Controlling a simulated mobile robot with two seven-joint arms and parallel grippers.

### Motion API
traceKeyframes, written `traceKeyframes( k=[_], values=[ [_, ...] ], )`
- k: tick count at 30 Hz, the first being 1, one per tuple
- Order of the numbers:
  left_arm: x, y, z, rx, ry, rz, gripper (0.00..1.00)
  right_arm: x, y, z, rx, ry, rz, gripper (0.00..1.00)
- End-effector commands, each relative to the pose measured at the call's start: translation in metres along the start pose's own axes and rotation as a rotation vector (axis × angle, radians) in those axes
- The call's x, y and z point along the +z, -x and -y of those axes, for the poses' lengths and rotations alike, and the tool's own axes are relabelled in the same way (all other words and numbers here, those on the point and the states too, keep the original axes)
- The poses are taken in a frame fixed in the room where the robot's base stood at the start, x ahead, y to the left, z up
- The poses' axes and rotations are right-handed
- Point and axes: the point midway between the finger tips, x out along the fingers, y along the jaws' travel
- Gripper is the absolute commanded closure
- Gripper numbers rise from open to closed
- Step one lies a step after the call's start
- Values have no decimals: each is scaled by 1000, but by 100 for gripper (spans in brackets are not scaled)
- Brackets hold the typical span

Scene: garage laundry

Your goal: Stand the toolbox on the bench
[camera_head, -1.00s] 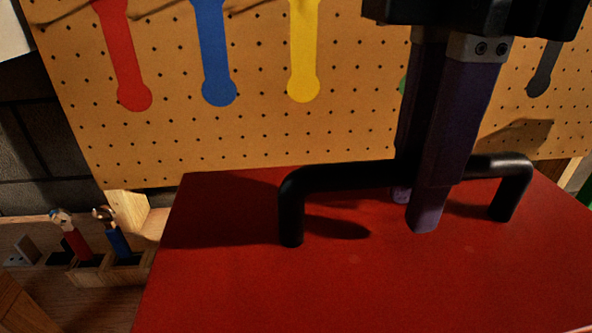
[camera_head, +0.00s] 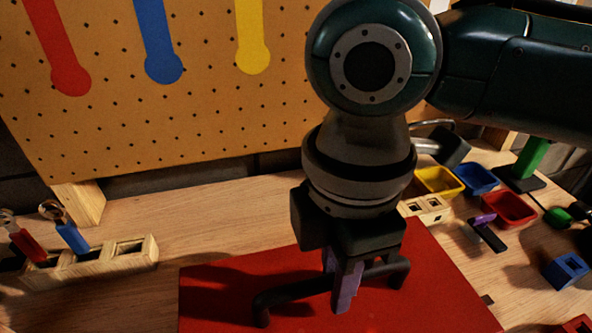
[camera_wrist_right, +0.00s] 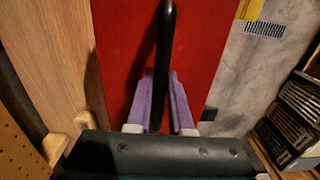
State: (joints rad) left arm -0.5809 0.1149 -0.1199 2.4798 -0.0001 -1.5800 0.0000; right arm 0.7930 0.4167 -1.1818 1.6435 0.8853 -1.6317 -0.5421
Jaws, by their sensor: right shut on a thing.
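The red toolbox (camera_head: 440,290) is in the lower middle of the head view, its flat top facing up with a black bar handle (camera_head: 285,293). My right gripper (camera_head: 345,285) is shut on the handle from above, purple fingers either side of it. In the right wrist view the handle (camera_wrist_right: 166,50) runs between the fingers (camera_wrist_right: 160,105) over the red top (camera_wrist_right: 120,50). The wooden bench (camera_head: 225,215) shows behind and beside the toolbox. The toolbox's underside is hidden, so I cannot tell whether it touches the bench. My left gripper is not in view.
A pegboard (camera_head: 210,110) stands behind the bench. A wooden rack (camera_head: 90,265) with tools is at left. Yellow (camera_head: 438,181), blue (camera_head: 477,178) and red (camera_head: 510,208) bins stand at right. Bare bench lies between rack and toolbox.

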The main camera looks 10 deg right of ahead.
Motion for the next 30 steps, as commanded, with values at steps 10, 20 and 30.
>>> traceKeyframes(
  k=[10, 20, 30],
  values=[
    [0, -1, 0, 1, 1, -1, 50, -1, -28, -1, 3, 1, -1, 100],
    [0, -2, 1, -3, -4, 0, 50, 0, -29, 0, -1, 0, 1, 59],
    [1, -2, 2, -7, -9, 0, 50, 0, -28, 0, 0, -1, 0, 50]
  ],
)
